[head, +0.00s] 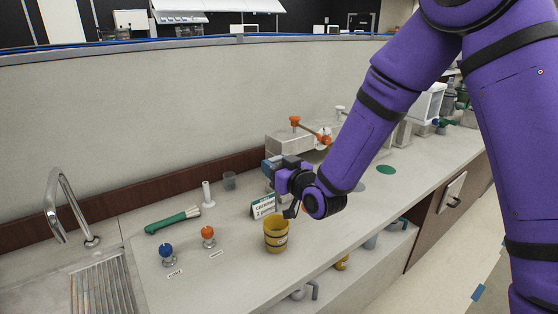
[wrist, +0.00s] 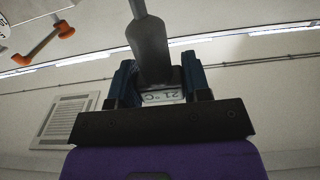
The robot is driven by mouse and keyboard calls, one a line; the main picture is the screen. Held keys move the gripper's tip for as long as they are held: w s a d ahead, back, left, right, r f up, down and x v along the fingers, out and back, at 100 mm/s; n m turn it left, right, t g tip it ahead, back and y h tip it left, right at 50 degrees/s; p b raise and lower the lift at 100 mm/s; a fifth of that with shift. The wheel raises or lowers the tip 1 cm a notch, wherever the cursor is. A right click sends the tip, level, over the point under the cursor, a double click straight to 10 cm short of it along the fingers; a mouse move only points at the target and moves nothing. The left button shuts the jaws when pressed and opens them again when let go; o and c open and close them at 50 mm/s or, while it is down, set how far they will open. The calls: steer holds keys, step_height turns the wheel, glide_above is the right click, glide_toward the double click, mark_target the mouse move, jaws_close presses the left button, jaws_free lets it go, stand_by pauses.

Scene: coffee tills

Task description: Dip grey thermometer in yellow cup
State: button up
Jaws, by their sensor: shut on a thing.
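The cup stands upright on the counter with a dark band and a label. In the wrist view, my gripper (wrist: 160,85) has its blue fingers on both sides of the grey thermometer (wrist: 149,50), shut on it. A small display on the thermometer reads 21 °C. Its narrow end runs out of the top of the wrist view. In the head view I cannot clearly tell the thermometer apart from the gripper.
A small sign (head: 263,206) stands just behind the cup. An orange knob (head: 208,232) and a blue knob (head: 166,250) are to its left. A green-handled brush (head: 172,221) lies farther back. A sink tap (head: 62,205) is at the left.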

mark_target(276, 212)
steer(key=shift+f, duration=6.35)
steer(key=shift+w+d, duration=0.15)
steer(key=shift+d, duration=0.05)
steer(key=shift+w+d, duration=0.15)
steer(key=shift+d, duration=0.05)
steer(key=shift+a, duration=0.15)
steer(key=shift+s+a, duration=0.25)
steer(key=shift+a, duration=0.05)
steer(key=shift+w+d, duration=0.1)
steer(key=shift+d, duration=0.1)
steer(key=shift+w+d, duration=0.15)
steer(key=shift+d, duration=0.1)
